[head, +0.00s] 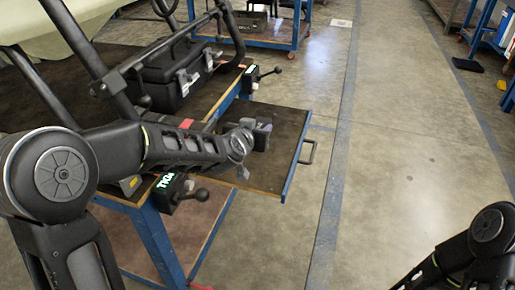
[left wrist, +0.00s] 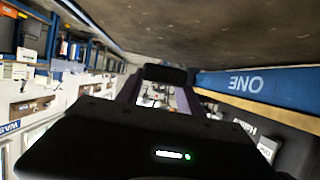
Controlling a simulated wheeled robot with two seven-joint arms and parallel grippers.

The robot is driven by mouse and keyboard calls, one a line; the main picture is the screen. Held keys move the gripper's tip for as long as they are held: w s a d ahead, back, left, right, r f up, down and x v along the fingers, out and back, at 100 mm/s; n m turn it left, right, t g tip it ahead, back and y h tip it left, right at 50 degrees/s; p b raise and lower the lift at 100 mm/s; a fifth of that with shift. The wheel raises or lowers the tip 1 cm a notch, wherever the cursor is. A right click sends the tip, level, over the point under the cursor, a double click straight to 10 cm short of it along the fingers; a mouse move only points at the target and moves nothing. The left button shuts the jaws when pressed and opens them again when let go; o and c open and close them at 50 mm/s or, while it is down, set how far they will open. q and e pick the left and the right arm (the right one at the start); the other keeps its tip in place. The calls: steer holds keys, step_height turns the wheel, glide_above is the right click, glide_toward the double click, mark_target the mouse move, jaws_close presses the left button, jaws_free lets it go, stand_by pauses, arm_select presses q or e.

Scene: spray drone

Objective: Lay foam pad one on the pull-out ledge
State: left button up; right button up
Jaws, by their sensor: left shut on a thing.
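The pull-out ledge (head: 283,173) is a dark board with a blue front edge and a handle, sticking out from the workbench's right side. My left arm reaches across the bench, and my left gripper (head: 243,143) is over the ledge's near part. It is shut on a small dark block, which I take for foam pad one (head: 262,134). The block also shows between the fingertips in the left wrist view (left wrist: 165,74). Whether it touches the ledge I cannot tell. My right arm shows at the lower right, but its gripper is outside the picture.
A black case (head: 172,82) and the drone's dark frame stand on the bench (head: 112,58) behind my arm. Black clamp handles (head: 268,74) stick out on both sides of the ledge.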

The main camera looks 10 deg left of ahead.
arm_select(q)
step_height(320, 180, down, 5)
steer(key=b, duration=0.2)
steer(key=shift+r+b, duration=0.2)
steer(key=shift+b, duration=0.1)
steer(key=shift+r, duration=0.1)
steer(key=o, duration=1.3)
